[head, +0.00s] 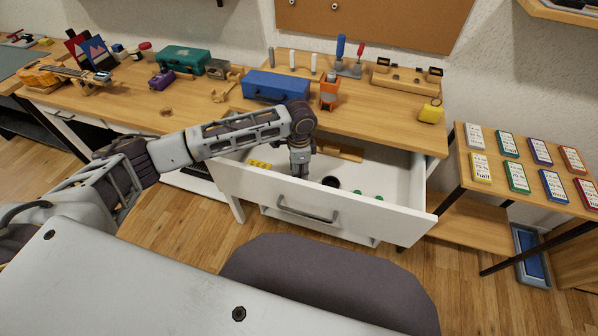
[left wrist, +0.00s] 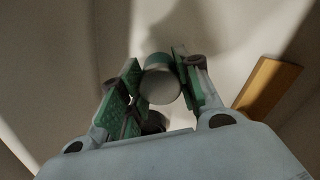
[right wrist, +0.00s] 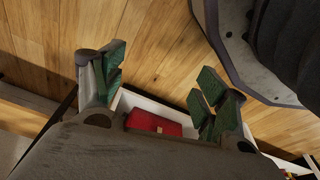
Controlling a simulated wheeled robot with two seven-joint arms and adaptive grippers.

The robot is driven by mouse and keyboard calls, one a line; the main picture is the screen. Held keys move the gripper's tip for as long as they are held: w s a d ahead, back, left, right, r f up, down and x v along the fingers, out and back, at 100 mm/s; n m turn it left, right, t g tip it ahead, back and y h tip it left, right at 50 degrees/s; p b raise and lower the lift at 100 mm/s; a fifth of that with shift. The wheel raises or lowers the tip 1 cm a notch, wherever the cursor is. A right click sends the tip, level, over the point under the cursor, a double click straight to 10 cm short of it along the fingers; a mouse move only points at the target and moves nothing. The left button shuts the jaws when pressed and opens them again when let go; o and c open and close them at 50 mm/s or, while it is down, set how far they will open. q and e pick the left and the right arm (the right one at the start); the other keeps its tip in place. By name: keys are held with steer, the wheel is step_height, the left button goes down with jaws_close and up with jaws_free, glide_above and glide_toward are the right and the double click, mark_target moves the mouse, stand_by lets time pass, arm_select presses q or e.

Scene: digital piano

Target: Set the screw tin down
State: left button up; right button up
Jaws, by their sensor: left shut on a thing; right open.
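My left gripper (head: 300,170) reaches down into the open white drawer (head: 310,205) of the workbench. In the left wrist view, its green-padded fingers (left wrist: 158,85) are shut on a small round tin with a pale grey face and a greenish side, which I take as the screw tin (left wrist: 160,86). Whether the tin touches the drawer floor I cannot tell. In the head view the gripper hides the tin. My right gripper (right wrist: 160,85) is open and empty, seen only in its own wrist view.
In the drawer are a dark round thing (head: 330,182), small green pieces (head: 378,197), yellow pieces (head: 258,164) and a wooden strip (head: 340,150). A blue box (head: 276,86) stands on the bench above. A red box (right wrist: 153,123) lies in a white container below my right gripper.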

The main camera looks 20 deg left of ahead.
arm_select(q)
steer(key=shift+f, duration=0.4)
arm_select(e)
steer(key=shift+s+a+r, duration=0.2)
steer(key=shift+s, duration=0.2)
steer(key=shift+w, duration=0.1)
arm_select(q)
steer(key=o, duration=0.9)
steer(key=shift+f, duration=0.1)
steer(key=shift+o, duration=0.7)
arm_select(e)
steer(key=shift+w+d, duration=0.15)
steer(key=shift+w, duration=0.45)
steer(key=shift+s, duration=0.2)
